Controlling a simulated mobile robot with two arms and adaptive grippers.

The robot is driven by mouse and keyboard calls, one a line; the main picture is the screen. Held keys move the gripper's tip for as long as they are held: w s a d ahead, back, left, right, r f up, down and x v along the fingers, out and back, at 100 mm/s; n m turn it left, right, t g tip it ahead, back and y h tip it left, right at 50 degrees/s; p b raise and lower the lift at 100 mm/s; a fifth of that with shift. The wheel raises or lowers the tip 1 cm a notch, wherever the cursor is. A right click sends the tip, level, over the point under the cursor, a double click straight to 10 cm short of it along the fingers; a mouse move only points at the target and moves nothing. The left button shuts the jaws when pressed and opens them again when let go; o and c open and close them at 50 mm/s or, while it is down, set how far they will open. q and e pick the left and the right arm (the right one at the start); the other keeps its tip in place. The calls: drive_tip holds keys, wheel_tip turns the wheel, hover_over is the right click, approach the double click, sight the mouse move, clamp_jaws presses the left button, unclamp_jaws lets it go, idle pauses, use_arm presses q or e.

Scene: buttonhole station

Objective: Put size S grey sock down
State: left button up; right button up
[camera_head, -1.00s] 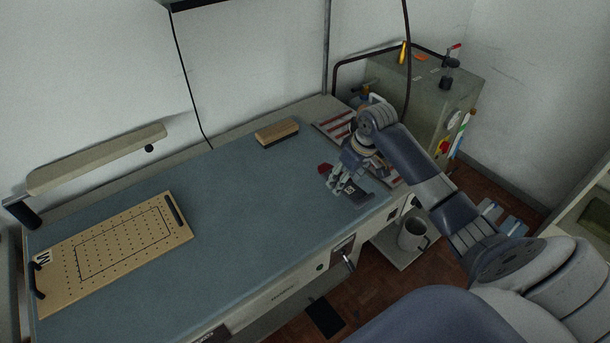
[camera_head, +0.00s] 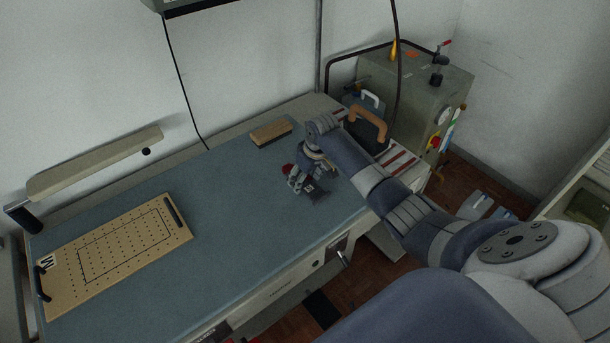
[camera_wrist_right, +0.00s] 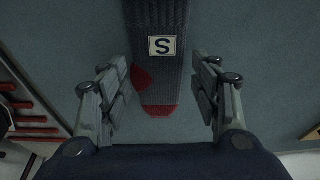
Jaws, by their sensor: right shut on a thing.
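The grey sock (camera_head: 318,194) has a red heel and toe and a white label that reads S in the right wrist view (camera_wrist_right: 162,46). My right gripper (camera_head: 303,183) is over the blue-grey table top (camera_head: 235,215), right of its middle. It is shut on the sock, which lies between the two fingers in the right wrist view (camera_wrist_right: 160,88). The sock is low over or touching the table; I cannot tell which. The far end of the sock runs out of the wrist view. My left gripper is not in view.
A perforated board (camera_head: 118,250) marked M lies on the left of the table. A wooden brush or block (camera_head: 271,133) lies near the back edge. A red-striped rest (camera_head: 399,160) and a brown-handled item (camera_head: 369,124) are on the right. The table's middle is clear.

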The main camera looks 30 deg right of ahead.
sight(312, 189)
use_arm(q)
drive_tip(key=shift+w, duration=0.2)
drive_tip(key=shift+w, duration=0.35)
use_arm(e)
drive_tip(key=o, duration=0.9)
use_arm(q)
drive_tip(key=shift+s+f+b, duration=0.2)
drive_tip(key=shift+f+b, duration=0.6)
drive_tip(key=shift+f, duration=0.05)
use_arm(e)
drive_tip(key=v, duration=1.2)
drive_tip(key=shift+w+r, duration=0.1)
